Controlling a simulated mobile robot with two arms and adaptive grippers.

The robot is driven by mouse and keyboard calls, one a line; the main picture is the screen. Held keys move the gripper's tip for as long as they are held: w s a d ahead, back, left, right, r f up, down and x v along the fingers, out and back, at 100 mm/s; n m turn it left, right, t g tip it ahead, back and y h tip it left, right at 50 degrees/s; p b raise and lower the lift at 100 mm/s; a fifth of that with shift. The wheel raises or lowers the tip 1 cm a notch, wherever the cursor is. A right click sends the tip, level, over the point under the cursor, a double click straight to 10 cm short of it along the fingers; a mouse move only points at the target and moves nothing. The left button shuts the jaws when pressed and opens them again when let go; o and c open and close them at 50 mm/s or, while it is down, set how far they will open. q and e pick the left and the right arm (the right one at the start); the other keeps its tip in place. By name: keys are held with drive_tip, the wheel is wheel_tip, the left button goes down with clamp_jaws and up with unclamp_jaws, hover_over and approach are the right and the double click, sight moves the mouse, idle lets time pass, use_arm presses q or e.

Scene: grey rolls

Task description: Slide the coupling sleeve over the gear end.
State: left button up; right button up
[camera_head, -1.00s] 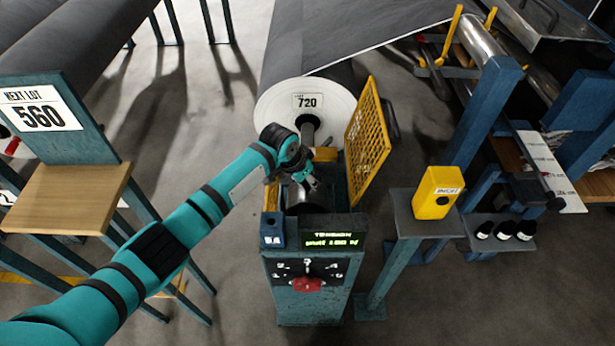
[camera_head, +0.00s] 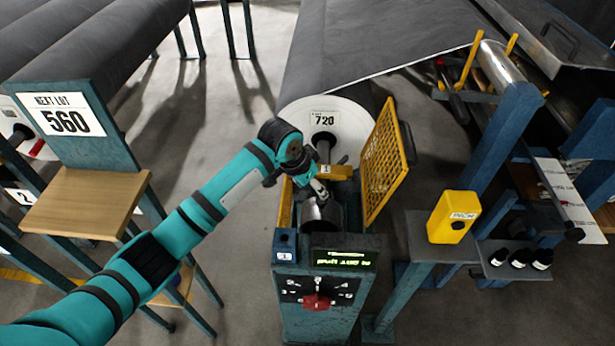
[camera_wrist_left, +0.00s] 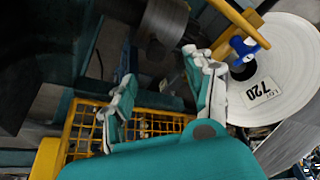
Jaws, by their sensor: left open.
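A shiny metal cylinder (camera_head: 322,214), which looks like the coupling sleeve, sits in the open top of the teal machine stand. It also shows at the top of the wrist view (camera_wrist_left: 164,20), with a dark end below it. My left gripper (camera_head: 319,189) is just above and behind this cylinder in the head view. In the wrist view the left gripper (camera_wrist_left: 163,92) has its pale fingers spread, with nothing held between them. A dark shaft (camera_head: 324,150) comes out of roll 720; I cannot clearly make out gear teeth. My right gripper is not in view.
Roll 720's white end disc (camera_head: 290,122) stands behind the machine. A yellow mesh guard (camera_head: 383,160) stands open at the right. A yellow bar (camera_head: 334,173) crosses near the gripper. A blue knob (camera_wrist_left: 246,47) is close to one finger. A yellow box (camera_head: 453,217) stands right.

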use_arm(q)
drive_tip(key=shift+v, duration=2.4)
drive_tip(key=shift+w+r, duration=0.1)
